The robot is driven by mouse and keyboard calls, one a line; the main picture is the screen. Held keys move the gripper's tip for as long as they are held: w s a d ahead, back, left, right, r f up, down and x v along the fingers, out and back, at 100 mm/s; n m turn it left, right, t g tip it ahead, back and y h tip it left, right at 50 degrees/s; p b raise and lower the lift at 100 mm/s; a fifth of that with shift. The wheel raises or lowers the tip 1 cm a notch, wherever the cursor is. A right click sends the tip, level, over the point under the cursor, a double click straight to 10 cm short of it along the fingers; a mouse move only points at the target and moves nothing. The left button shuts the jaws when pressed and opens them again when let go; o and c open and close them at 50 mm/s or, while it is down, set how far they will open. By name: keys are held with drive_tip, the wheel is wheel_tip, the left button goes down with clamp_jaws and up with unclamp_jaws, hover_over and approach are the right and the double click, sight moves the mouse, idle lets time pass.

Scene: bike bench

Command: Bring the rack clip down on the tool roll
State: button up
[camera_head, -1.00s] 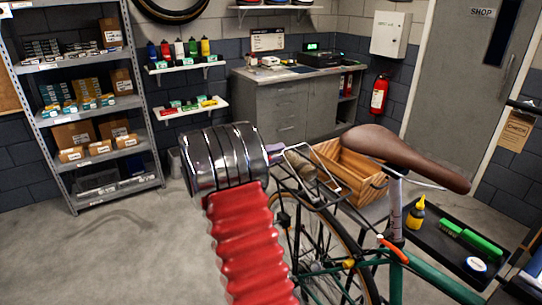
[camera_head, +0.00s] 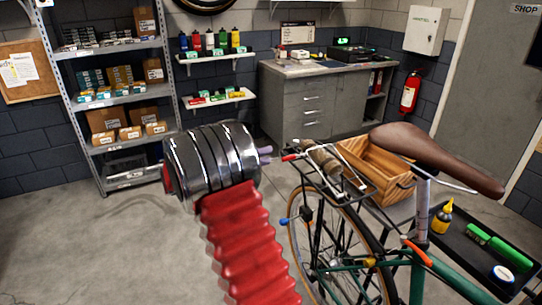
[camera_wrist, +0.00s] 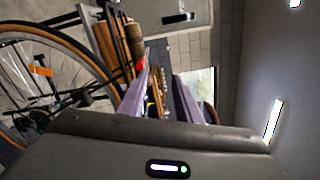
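The tan-brown tool roll (camera_head: 325,158) lies on the bicycle's rear rack, behind the saddle; it also shows in the wrist view (camera_wrist: 133,42). The rack clip shows as a thin metal frame with a red tip (camera_head: 290,157) at the rack's left end; the red tip appears in the wrist view (camera_wrist: 141,64). How far the clip is raised is hard to tell. My gripper (camera_head: 266,154) is just left of the red tip, apart from it. Its purple fingers (camera_wrist: 166,88) are apart, with nothing seen between them. My wrist hides much of the gripper in the head view.
A wooden crate (camera_head: 378,165) sits just behind the rack. The brown saddle (camera_head: 435,158) is to the right. A black tray (camera_head: 470,236) holds a yellow bottle (camera_head: 441,217) and green items. The floor left of the bicycle is clear.

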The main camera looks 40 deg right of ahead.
drive_tip(key=shift+a, duration=0.1)
drive_tip(key=shift+c, duration=0.4)
drive_tip(key=shift+c, duration=0.7)
drive_tip(key=shift+s+a+r+m+y, duration=0.25)
drive_tip(key=shift+s+a+m+y, duration=0.15)
drive_tip(key=shift+s+m, duration=0.1)
drive_tip(key=c, duration=0.3)
drive_tip(key=s+a+m+y, duration=0.1)
drive_tip(key=s+m, duration=0.1)
drive_tip(key=s+a+m+t+y, duration=0.1)
drive_tip(key=s+a+m, duration=0.1)
drive_tip(key=s+a+m+y, duration=0.1)
drive_tip(key=s+a+m, duration=0.1)
drive_tip(key=shift+r+y, duration=0.3)
clamp_jaws()
drive_tip(key=s+a+m+t+y, duration=0.3)
drive_tip(key=a+m, duration=0.4)
drive_tip(key=a, duration=0.3)
drive_tip(key=s+a+f+m+t+y, duration=0.1)
drive_tip(key=s+a+m+t+y, duration=0.2)
drive_tip(key=a, duration=0.6)
drive_tip(key=s+a+f+m+t+y, duration=0.1)
drive_tip(key=s+a+m+t+y, duration=0.3)
drive_tip(key=s+a+m+y, duration=0.2)
drive_tip(key=s+a+m, duration=0.2)
drive_tip(key=a+m, duration=0.2)
drive_tip(key=m, duration=0.1)
drive_tip(key=shift+s+a+m+y, duration=0.2)
drive_tip(key=shift+a+m+y, duration=0.1)
drive_tip(key=shift+y, duration=0.1)
